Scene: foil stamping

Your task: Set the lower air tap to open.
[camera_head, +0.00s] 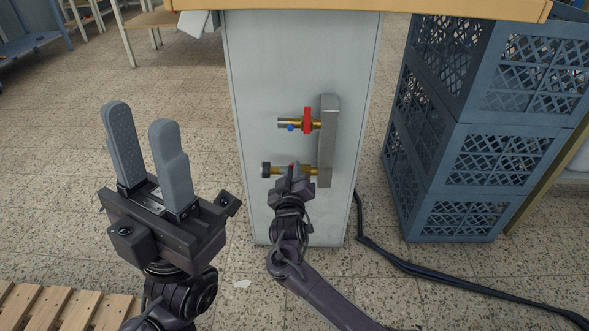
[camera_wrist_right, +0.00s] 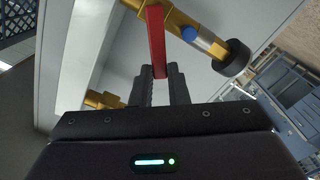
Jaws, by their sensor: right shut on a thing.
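The lower air tap (camera_head: 309,171) is a brass fitting with a black end cap (camera_head: 265,169), low on the grey panel. In the right wrist view its brass body (camera_wrist_right: 176,20) has a blue dot and a black cap. Its red lever (camera_wrist_right: 156,38) reaches from the body to between the fingers of my right gripper (camera_wrist_right: 160,78), which is shut on it. In the head view my right gripper (camera_head: 291,172) hides most of this lever. My left gripper (camera_head: 150,147) is open and empty, left of the panel and apart from it.
The upper tap, with a red handle (camera_head: 307,120) and blue dot, sits just above on the same grey manifold (camera_head: 328,140). Blue crates (camera_head: 457,190) stand to the right. A dark hose (camera_head: 400,263) lies on the floor. A wooden top (camera_head: 360,6) overhangs the panel.

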